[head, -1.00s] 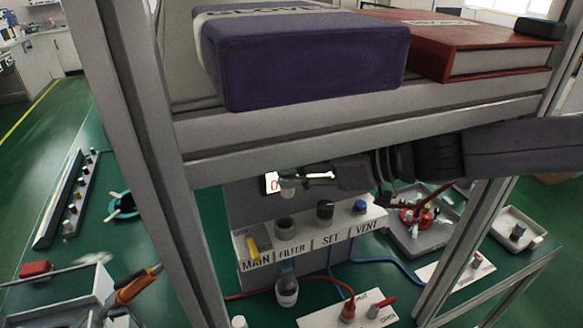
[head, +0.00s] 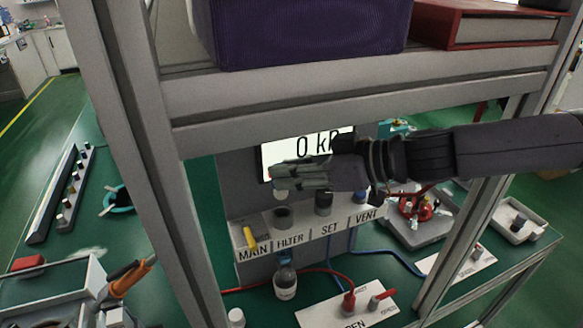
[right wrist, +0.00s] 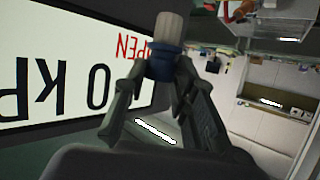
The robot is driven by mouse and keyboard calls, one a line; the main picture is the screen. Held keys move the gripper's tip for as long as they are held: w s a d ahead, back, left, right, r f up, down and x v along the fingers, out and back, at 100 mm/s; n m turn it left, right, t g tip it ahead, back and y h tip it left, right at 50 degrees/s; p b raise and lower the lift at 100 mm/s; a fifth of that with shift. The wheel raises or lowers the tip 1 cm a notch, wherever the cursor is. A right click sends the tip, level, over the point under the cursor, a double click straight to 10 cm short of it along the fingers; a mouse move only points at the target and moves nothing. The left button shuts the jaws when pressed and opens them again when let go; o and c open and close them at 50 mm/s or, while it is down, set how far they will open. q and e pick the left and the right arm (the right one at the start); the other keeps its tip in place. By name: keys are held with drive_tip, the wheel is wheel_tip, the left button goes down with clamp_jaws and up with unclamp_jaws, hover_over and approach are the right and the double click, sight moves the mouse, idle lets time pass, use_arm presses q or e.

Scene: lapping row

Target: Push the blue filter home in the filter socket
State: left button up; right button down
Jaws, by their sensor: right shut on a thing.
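My right gripper (head: 283,177) is shut on the blue filter. In the right wrist view the filter shows a dark blue collar (right wrist: 163,66) between the fingertips and a pale, ribbed end (right wrist: 170,27) beyond them. In the head view only its pale end (head: 281,194) shows, under the fingers. The filter socket (head: 283,216) is a dark round fitting above the FILTER label on the grey panel ledge. The filter hangs over this socket, apparently with a small gap. The left gripper is not in view.
A display (head: 308,147) reading 0 kP stands behind the gripper. A yellow lever (head: 250,238) is left of the socket; the SET knob (head: 323,203) is to its right. A shelf beam (head: 350,120) with a purple box (head: 310,35) crosses above the arm.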

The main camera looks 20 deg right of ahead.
sight(293, 215)
drive_tip(key=shift+f+b, duration=1)
drive_tip(key=shift+f, duration=0.55)
drive_tip(key=shift+d+r, duration=0.1)
idle(0.6)
drive_tip(key=shift+f+b, duration=1.9)
drive_tip(key=shift+f, duration=0.2)
drive_tip(key=c, duration=1.2)
unclamp_jaws()
drive_tip(key=shift+r, duration=0.1)
